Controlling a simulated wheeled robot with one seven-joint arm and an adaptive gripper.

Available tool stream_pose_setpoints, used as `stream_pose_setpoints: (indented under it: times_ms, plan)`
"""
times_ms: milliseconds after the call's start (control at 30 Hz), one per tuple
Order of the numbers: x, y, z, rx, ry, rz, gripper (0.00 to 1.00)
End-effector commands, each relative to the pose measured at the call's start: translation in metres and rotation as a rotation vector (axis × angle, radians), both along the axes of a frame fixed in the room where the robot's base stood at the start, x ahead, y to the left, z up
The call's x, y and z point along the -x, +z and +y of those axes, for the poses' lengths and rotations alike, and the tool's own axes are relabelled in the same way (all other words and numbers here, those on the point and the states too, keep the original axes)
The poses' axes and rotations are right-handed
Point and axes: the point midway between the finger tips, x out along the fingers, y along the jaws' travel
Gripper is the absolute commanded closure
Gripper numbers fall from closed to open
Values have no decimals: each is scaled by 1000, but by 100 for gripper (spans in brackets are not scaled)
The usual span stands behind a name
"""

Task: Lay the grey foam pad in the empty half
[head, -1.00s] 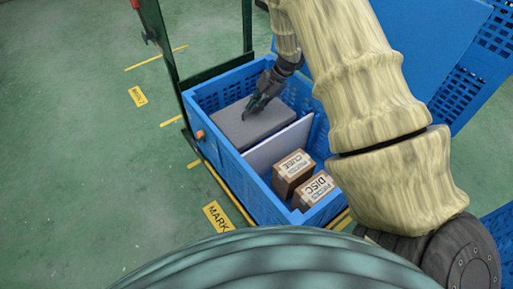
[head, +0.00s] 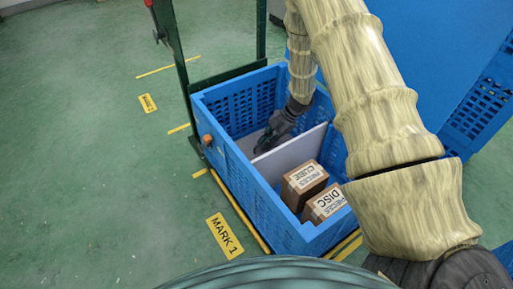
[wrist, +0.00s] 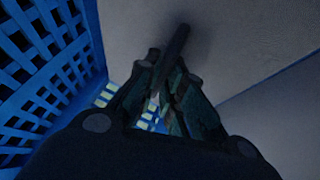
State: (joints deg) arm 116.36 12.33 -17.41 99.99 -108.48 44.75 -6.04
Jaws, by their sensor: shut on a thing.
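The blue crate (head: 262,208) is split by a pale upright divider (head: 290,157). My gripper (head: 262,148) reaches down into its far half and is shut on the grey foam pad (head: 246,145). Only a strip of the pad shows in the head view, low behind the divider; the rest is hidden by the divider, the crate wall and my gripper. In the wrist view the pad's grey face (wrist: 235,35) fills the top, beyond my fingers (wrist: 165,75). I cannot tell whether the pad rests on the crate floor.
Two brown boxes, labelled CUBE (head: 304,183) and DISC (head: 325,204), stand in the near half. The lattice crate wall (wrist: 45,70) is close left of my fingers in the wrist view. A dark green frame (head: 180,70) stands at the crate's left.

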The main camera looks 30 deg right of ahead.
Motion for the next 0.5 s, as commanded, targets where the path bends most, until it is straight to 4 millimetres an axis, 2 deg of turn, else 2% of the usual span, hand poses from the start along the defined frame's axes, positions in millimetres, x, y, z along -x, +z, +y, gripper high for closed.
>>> stream_pose_setpoints:
  times_ms: [167, 467, 500]
  plan:
    - [-2, -4, 4, -1, 1, -1, 100]
    - [-13, -7, 41, -2, 3, -3, 100]
    - [-12, -12, 39, -1, 0, -1, 100]
